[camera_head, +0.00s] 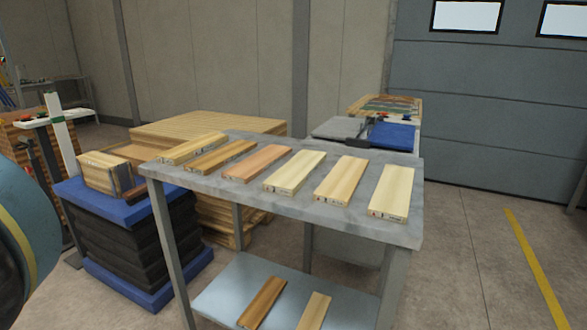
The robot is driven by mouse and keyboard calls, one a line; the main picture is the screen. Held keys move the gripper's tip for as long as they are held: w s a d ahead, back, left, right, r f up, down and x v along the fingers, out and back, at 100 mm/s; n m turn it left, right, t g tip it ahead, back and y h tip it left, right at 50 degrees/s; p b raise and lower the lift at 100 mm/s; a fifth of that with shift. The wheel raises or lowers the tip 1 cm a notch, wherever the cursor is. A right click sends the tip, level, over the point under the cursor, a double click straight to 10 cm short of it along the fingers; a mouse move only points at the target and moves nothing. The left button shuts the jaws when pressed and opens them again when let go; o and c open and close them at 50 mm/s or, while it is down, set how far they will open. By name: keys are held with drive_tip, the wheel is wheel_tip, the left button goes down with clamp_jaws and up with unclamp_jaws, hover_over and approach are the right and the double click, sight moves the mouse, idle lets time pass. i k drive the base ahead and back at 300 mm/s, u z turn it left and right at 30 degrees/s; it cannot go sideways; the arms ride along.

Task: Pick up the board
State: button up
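Several wooden boards lie side by side on the grey table top (231,186). The rightmost is a pale board (391,190). To its left are a yellowish board (341,180), a pale cream board (294,171), a reddish board (256,162), a brown board (221,157) and a light board (193,148) at the far left. On the lower shelf lie a brown board (262,302) and a pale board (313,311). I cannot tell which board the task means. My gripper is not in view.
A blue-topped dark stack (122,249) with a wooden block stands left of the table. Stacked timber (212,123) is behind. A second table with a blue item (391,136) stands at the back. Floor (480,240) on the right is clear, with a yellow line.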

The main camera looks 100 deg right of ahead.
sight(246, 171)
drive_tip(key=u, duration=5.55)
